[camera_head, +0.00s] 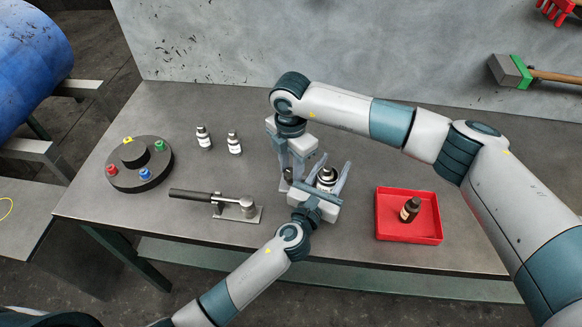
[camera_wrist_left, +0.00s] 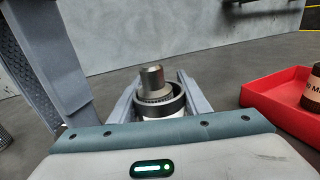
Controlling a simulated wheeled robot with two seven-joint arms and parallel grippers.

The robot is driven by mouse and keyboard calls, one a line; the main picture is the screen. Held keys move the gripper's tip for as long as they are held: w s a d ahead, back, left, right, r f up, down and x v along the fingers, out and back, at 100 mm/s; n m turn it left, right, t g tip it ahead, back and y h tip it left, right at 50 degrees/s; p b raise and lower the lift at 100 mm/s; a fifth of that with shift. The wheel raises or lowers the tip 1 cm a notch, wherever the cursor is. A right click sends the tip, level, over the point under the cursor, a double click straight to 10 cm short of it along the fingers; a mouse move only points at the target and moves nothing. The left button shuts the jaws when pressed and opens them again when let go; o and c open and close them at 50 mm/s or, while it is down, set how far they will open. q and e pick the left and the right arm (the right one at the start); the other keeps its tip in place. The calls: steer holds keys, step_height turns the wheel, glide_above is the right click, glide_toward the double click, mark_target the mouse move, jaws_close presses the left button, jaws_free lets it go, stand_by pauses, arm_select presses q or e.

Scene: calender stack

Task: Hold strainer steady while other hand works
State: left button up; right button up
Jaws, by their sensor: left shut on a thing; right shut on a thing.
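My left gripper (camera_head: 334,162) is shut around a small canister (camera_head: 327,180) with a white body and a black rim. The canister stands upright between its fingers. In the left wrist view the black ring of the canister (camera_wrist_left: 161,104) has a grey metal cylinder in its top. No other thing looks like a strainer, and I cannot tell if this is it. My right gripper (camera_head: 293,177) points down just left of it, shut on a small, mostly hidden thing (camera_head: 286,175). One right finger (camera_wrist_left: 52,70) shows large at the left in the left wrist view.
A red tray (camera_head: 410,238) with a dark bottle (camera_head: 410,209) is at the right. Two small bottles (camera_head: 203,138) (camera_head: 234,143) stand at the back left. A lever tool (camera_head: 233,207) lies in front. A black round fixture (camera_head: 125,175) with coloured knobs is at the far left.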

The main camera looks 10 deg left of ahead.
mark_target(291, 173)
arm_select(q)
steer(key=shift+f, duration=0.15)
arm_select(e)
steer(key=shift+r, duration=0.1)
steer(key=o, duration=1.1)
step_height(291, 173, up, 12)
arm_select(q)
steer(key=o, duration=1.1)
steer(key=shift+s, duration=0.15)
